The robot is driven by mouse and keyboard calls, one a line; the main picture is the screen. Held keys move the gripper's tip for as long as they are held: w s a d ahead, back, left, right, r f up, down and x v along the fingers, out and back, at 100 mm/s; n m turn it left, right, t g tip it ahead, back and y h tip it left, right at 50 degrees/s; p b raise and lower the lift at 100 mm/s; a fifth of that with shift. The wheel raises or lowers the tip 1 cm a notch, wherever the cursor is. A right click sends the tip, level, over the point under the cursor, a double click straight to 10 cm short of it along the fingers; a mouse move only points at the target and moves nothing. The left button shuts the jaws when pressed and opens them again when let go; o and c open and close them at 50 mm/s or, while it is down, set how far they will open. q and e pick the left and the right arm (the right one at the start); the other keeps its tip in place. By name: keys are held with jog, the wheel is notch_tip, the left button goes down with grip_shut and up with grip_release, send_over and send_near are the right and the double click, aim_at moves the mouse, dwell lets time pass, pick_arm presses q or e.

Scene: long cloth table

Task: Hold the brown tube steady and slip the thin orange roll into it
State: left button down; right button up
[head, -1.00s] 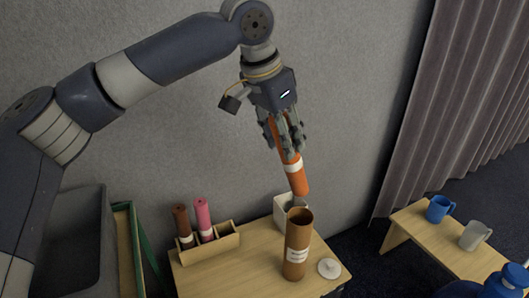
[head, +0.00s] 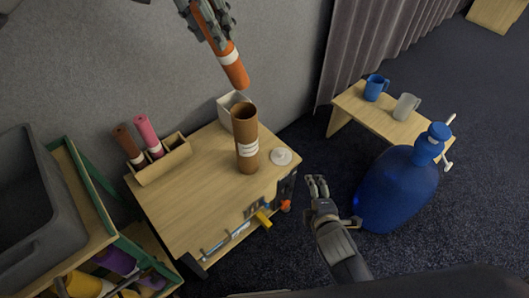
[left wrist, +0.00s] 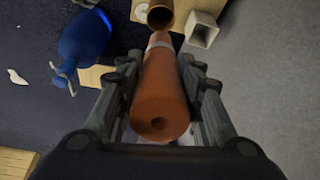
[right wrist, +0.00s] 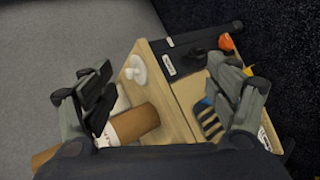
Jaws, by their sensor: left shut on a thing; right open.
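The brown tube (head: 246,140) stands upright on the wooden cabinet top, its open mouth facing up and a white label on its side. It also shows in the left wrist view (left wrist: 161,14) and the right wrist view (right wrist: 134,123). My left gripper (head: 217,40) is shut on the orange roll (head: 234,70), which has a white band and hangs tilted above the tube, apart from it. In the left wrist view the roll (left wrist: 160,95) lies between the fingers. My right gripper (head: 318,188) is open and empty, low in front of the cabinet's right side, apart from the tube.
A white lid (head: 281,156) lies right of the tube, and a white square container (head: 229,106) stands behind it. A wooden holder (head: 163,160) with brown and pink rolls is at left. A big blue bottle (head: 400,188) and a bench with mugs (head: 375,88) are at right.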

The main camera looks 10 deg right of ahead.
jog(key=w+a+r+n+t+y, duration=0.2)
jog(key=w+a+r+n+t, duration=0.25)
jog(key=r+n, duration=0.4)
jog(key=n+t+y, duration=0.2)
jog(key=n+y, duration=0.3)
jog(key=n, duration=0.9)
send_near(250, 130)
jog(key=w, duration=0.2)
jog(key=x, duration=1.1)
jog(key=shift+a+f, duration=0.15)
jog(key=shift+a, duration=0.25)
jog(key=shift+c, duration=0.5)
jog(key=c, duration=1.1)
